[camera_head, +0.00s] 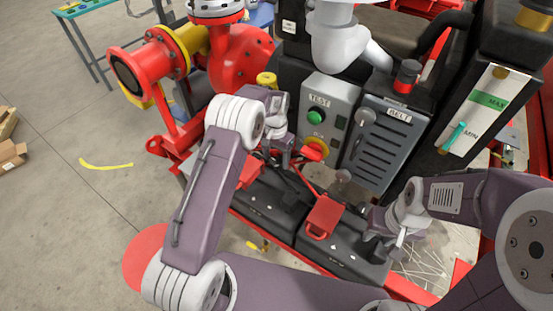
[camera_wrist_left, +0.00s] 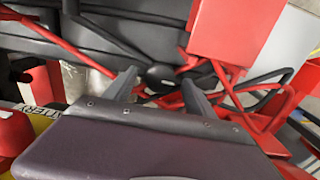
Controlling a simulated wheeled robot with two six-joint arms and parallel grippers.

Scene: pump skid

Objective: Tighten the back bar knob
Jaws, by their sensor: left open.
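A dark rounded knob (camera_wrist_left: 160,75) shows in the left wrist view, between and just beyond my left fingertips. I take it for the back bar knob; whether the fingers touch it cannot be told. My left gripper (camera_wrist_left: 159,79) is open, with one finger on each side of the knob. In the head view my left gripper (camera_head: 282,157) is over the back of the black batteries (camera_head: 268,208), and my arm hides the knob. My right gripper (camera_head: 402,238) is low at the right, beside the right battery; its jaws are too small to read.
A red terminal cover (camera_head: 322,216) sits on the batteries; red and black cables run close around the left fingers. Behind stand the grey test panel (camera_head: 329,110) and the vented belt guard (camera_head: 383,145). A red pipe flange (camera_head: 128,72) is at the left. Open floor lies further left.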

